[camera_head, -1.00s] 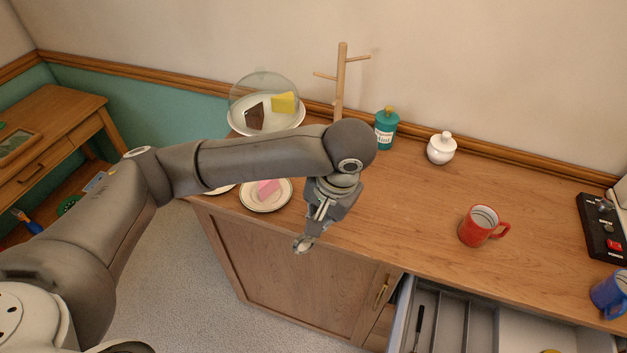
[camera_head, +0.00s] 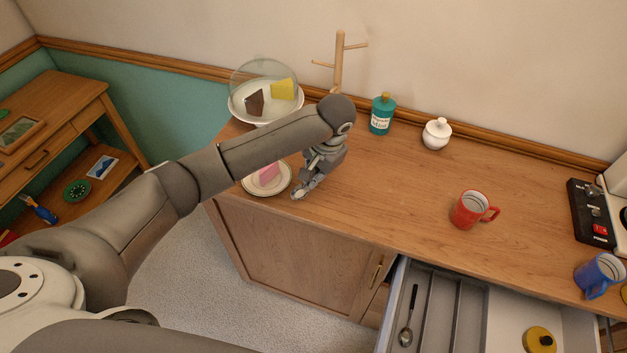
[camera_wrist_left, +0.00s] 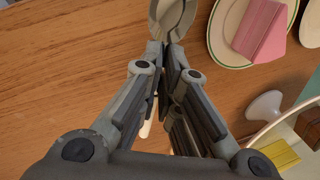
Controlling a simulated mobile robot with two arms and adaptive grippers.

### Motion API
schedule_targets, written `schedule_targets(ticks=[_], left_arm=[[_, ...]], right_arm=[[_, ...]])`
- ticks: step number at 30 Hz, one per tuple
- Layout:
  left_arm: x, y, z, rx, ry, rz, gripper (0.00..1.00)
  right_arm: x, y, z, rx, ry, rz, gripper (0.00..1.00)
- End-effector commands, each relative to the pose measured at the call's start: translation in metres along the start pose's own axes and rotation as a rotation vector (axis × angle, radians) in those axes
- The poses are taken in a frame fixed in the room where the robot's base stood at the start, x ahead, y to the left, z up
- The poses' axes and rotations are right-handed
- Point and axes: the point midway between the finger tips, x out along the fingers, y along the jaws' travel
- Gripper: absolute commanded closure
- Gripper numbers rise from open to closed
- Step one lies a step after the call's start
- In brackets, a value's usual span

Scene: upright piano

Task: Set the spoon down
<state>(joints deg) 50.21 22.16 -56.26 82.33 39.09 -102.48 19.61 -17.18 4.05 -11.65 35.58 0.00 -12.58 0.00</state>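My left gripper (camera_head: 311,184) is over the wooden counter, just right of the plate with pink cake. In the left wrist view its fingers (camera_wrist_left: 167,72) are closed together on a metal spoon (camera_wrist_left: 173,16). The spoon's bowl sticks out ahead of the fingertips and a piece of its pale handle shows behind them. The bowl also shows in the head view (camera_head: 298,193), near the counter's front edge. I cannot tell whether the spoon touches the counter. My right gripper is not in view.
The plate (camera_head: 247,185) holds the pink cake (camera_head: 270,174). Behind is a domed cake stand (camera_head: 239,103). A red mug (camera_head: 468,211) stands right; the counter between is clear. The open drawer (camera_head: 472,333) holds another spoon (camera_head: 407,336).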

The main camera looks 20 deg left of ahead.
Motion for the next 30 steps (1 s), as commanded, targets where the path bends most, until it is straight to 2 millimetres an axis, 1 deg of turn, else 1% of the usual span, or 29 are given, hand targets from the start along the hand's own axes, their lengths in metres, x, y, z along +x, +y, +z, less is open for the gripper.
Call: schedule_targets(ticks=[1,8,10,13,16,26,27,30], left_arm=[[0.005,-0.003,-0.002,-0.001,-0.002,0.0,1.0],[0.023,-0.01,-0.006,-0.001,-0.002,0.0,1.0],[0.035,-0.006,-0.005,0.001,-0.003,0.0,1.0],[0.046,-0.004,-0.006,0.001,-0.001,-0.001,1.0],[0.05,-0.002,-0.006,0.001,0.002,-0.001,1.0],[0.054,-0.001,-0.006,0.001,0.001,0.001,1.0],[0.053,-0.001,-0.006,0.001,0.001,0.0,0.92],[0.053,-0.001,-0.006,0.001,0.001,0.0,0.79]], right_arm=[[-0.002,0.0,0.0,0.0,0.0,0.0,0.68],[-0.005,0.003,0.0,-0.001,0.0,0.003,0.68],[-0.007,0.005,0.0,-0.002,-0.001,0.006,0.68],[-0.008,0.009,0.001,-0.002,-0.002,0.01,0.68],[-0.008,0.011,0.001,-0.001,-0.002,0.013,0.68],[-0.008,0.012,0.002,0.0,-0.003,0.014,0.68],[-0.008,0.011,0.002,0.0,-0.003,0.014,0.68],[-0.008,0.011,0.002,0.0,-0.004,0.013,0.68]])
